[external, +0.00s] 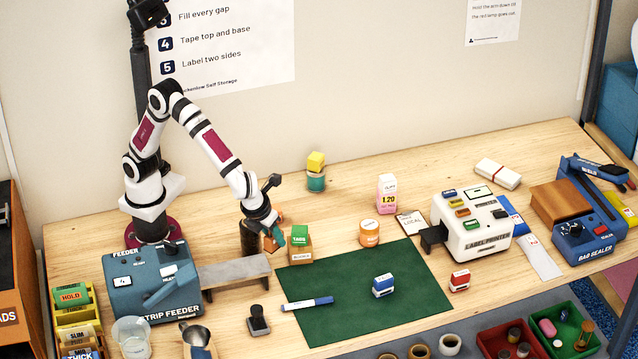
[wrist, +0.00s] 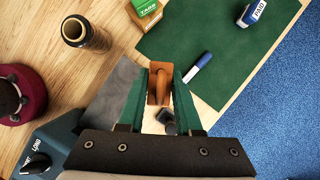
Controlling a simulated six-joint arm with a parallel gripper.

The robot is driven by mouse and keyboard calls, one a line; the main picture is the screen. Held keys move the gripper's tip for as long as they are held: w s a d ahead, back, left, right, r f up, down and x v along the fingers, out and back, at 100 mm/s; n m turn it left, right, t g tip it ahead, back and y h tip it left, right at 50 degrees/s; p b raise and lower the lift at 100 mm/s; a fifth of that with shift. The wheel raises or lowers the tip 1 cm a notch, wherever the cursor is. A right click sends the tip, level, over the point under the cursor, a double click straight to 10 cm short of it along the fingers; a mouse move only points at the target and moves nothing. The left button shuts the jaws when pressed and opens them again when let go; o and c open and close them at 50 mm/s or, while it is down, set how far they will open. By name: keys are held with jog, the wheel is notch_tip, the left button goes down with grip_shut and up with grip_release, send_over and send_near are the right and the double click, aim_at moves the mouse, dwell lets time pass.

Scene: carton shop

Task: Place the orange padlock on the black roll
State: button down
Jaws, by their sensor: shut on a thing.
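The orange padlock (wrist: 159,87) is between the two green fingers of my gripper (wrist: 160,95), which is shut on it. In the external view the padlock (external: 269,244) is partly hidden by my gripper (external: 275,240). The black roll (wrist: 73,31) stands upright on the table, its hollow brown core showing at the top. It also shows in the external view (external: 249,240), just left of the padlock and partly behind my wrist. In the wrist view the padlock is to the right of the roll and apart from it.
A cardboard box with a green Tabs pack (external: 300,240) stands close to the right of my gripper. A grey bench (external: 235,274) and the blue strip feeder (external: 150,285) are at the left. A green mat (external: 350,300) lies at the front, with a marker (external: 307,304) at its edge.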

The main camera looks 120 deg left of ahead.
jog(key=s+r+n+g, duration=0.1)
jog(key=s+r+n, duration=0.25)
jog(key=s, duration=0.45)
jog(key=s+r+n+g, duration=0.2)
jog(key=s+r+n, duration=0.15)
jog(key=s, duration=0.35)
send_over(251, 238)
jog(key=s+a, duration=0.2)
jog(key=f, duration=0.7)
jog(key=shift+w+d, duration=0.1)
jog(key=shift+d, duration=0.15)
jog(key=x, duration=0.4)
jog(key=shift+w+d+f, duration=0.2)
jog(key=shift+w+d, duration=0.1)
jog(key=shift+w, duration=0.1)
jog(key=shift+f, duration=0.25)
jog(key=c, duration=0.6)
grip_release()
jog(key=shift+f, duration=0.15)
